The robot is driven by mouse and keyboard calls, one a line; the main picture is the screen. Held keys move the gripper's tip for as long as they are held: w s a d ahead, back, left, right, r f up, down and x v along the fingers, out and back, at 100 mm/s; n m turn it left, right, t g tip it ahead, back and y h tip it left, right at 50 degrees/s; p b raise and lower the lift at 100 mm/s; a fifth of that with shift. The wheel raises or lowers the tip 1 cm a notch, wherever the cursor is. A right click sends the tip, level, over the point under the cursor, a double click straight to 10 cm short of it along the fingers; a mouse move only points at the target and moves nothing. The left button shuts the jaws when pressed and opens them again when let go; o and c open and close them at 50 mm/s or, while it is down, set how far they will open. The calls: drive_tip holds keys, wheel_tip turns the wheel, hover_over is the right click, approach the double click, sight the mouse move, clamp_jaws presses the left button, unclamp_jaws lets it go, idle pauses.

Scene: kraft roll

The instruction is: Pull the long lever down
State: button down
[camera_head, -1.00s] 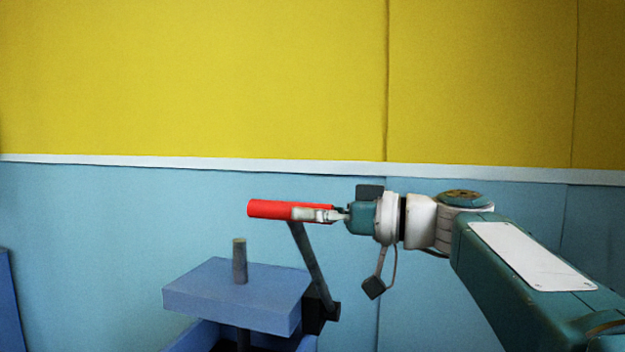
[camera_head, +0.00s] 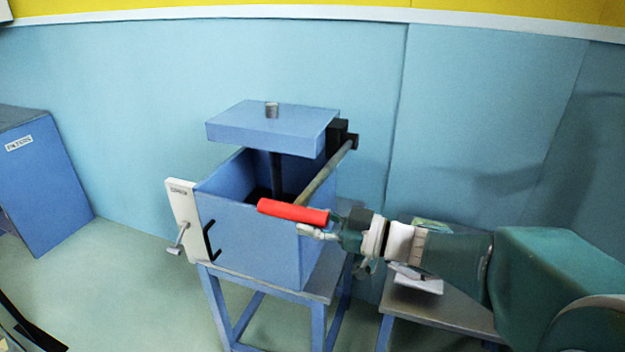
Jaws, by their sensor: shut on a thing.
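The long lever (camera_head: 326,174) is a grey bar with a red handle (camera_head: 288,210). It runs from a black pivot at the back right of a blue box-shaped press (camera_head: 248,240) toward the front. The red handle lies roughly level in front of the box's upper front edge. My gripper (camera_head: 312,229) comes from the right and is shut on the right end of the red handle. The blue top plate (camera_head: 268,130) stands raised above the open box on a dark post. The fingers' far side is hidden behind the handle.
The press stands on a blue stand (camera_head: 318,275). A crank (camera_head: 180,240) on a white plate is at its left. A low table (camera_head: 450,303) with papers is at the right, below my arm. A blue cabinet (camera_head: 40,180) stands at the left. Open floor lies between.

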drive_tip(key=c, duration=1.3)
unclamp_jaws()
wheel_tip(320, 180, down, 2)
drive_tip(key=shift+s+a+f, duration=0.1)
drive_tip(key=shift+s+f, duration=0.05)
drive_tip(key=shift+c, duration=0.2)
drive_tip(key=o, duration=0.5)
drive_tip(key=shift+s+r, duration=0.1)
drive_tip(key=shift+r, duration=0.15)
drive_tip(key=o, duration=0.5)
drive_tip(key=shift+a, duration=0.1)
drive_tip(key=shift+c, duration=0.2)
drive_tip(key=v, duration=1.2)
